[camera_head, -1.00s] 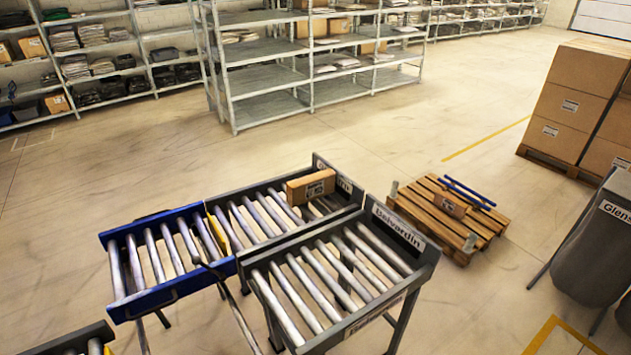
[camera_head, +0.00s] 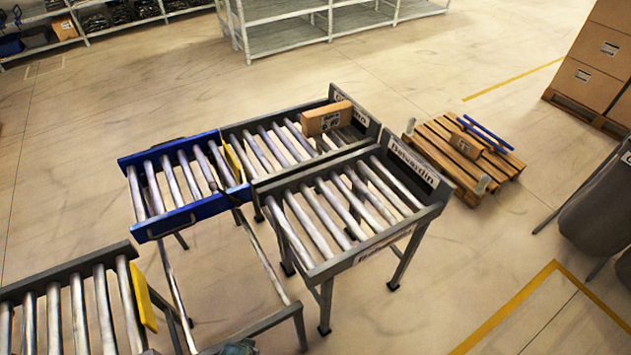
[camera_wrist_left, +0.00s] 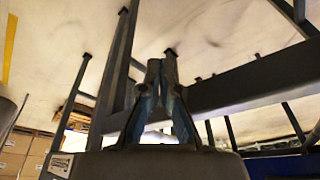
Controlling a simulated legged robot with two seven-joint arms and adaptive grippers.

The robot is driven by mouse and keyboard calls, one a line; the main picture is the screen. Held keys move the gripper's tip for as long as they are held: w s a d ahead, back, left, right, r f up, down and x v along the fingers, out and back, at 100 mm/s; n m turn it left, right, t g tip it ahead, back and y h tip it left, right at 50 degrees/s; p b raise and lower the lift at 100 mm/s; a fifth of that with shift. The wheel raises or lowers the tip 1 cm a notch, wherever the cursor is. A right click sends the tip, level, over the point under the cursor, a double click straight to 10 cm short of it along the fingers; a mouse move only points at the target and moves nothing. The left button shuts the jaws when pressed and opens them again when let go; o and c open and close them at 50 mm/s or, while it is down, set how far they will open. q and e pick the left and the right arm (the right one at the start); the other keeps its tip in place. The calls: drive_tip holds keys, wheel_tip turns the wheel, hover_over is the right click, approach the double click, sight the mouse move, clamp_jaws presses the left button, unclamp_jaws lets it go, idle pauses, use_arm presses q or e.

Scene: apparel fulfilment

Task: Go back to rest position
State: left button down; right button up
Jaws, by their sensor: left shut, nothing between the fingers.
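My left gripper (camera_wrist_left: 161,72) shows in the left wrist view with its two bluish fingers pressed together and nothing between them. Dark metal frame bars and legs are close around and behind the fingers; I cannot tell whether they touch. In the head view a small bluish piece shows at the bottom edge, too cut off to identify. My right gripper is not in view.
Roller conveyors stand ahead: a blue-framed section (camera_head: 178,223), a grey one with a brown box (camera_head: 327,118), and a nearer grey one (camera_head: 350,262). Another roller section (camera_head: 65,270) is at lower left. A wooden pallet (camera_head: 440,147) and grey bin (camera_head: 600,215) stand right. Floor lies clear between.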

use_arm(q)
drive_tip(key=s+a+f+g, duration=0.1)
drive_tip(key=s+f, duration=0.3)
drive_tip(key=f, duration=0.7)
drive_tip(key=s+a+f, duration=0.1)
drive_tip(key=s+f, duration=0.4)
drive_tip(key=f, duration=0.6)
drive_tip(key=s+a+f, duration=0.2)
drive_tip(key=s+f, duration=0.6)
drive_tip(key=s, duration=0.4)
drive_tip(key=shift+f+g, duration=0.2)
drive_tip(key=shift+g, duration=0.2)
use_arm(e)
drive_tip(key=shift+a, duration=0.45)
use_arm(q)
drive_tip(key=shift+s+a, duration=0.1)
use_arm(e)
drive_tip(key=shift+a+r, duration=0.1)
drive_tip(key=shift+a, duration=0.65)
